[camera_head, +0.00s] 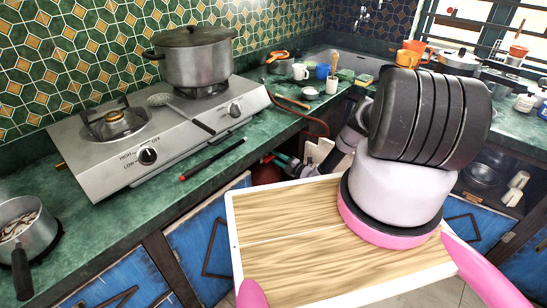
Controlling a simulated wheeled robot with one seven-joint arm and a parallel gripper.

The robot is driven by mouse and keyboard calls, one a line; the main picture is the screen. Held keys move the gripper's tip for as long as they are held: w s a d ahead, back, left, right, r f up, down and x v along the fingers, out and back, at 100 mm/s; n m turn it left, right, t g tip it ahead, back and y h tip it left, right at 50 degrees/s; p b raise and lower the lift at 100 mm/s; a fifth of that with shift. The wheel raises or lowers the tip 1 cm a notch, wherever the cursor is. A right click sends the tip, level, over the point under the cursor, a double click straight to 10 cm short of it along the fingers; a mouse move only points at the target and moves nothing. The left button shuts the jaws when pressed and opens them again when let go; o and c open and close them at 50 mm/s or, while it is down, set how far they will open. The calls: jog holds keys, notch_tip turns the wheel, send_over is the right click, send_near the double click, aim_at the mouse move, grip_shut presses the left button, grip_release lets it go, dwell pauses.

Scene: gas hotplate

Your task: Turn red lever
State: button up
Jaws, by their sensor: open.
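A small red piece (267,158), which may be the red lever, shows in the dark gap below the counter edge. It sits just above a dark red rounded body (264,174) that looks like a gas cylinder. My gripper (276,161) reaches into this gap from the right and is open. Its tips are close to the red piece; whether they touch it I cannot tell. My own arm hides part of the gap, and the lever's exact shape and angle are too small to make out.
A two-burner gas hotplate (160,128) stands on the green counter (130,215), with a large lidded pot (193,62) on its far burner. A black-and-red stick (213,160) lies in front. A saucepan (22,235) stands at left. Blue cabinet doors (200,250) flank the gap.

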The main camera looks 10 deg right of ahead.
jog(key=v, duration=0.9)
